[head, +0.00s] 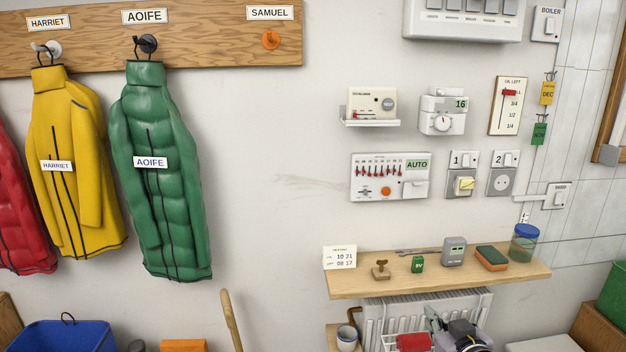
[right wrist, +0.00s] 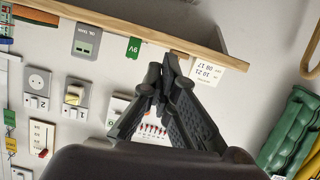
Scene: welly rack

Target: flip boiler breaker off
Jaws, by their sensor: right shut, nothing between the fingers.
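A white breaker panel (head: 464,18) with a row of switches is cut by the top edge of the head view. The small labels under its switches are too small to read. A separate wall switch labelled BOILER (head: 546,24) sits just right of it. My right gripper (head: 436,320) is low in the head view, in front of the radiator and below the shelf, far below the panel. In the right wrist view its fingers (right wrist: 161,75) are together with nothing between them. That view is upside down and does not show the panel. My left gripper is not in view.
A wooden shelf (head: 440,277) with small items, including a jar (head: 523,243), juts out above my right gripper. The timer (head: 390,177), thermostat (head: 443,111) and numbered switches (head: 462,174) are on the wall between shelf and panel. Coats (head: 160,180) hang at left.

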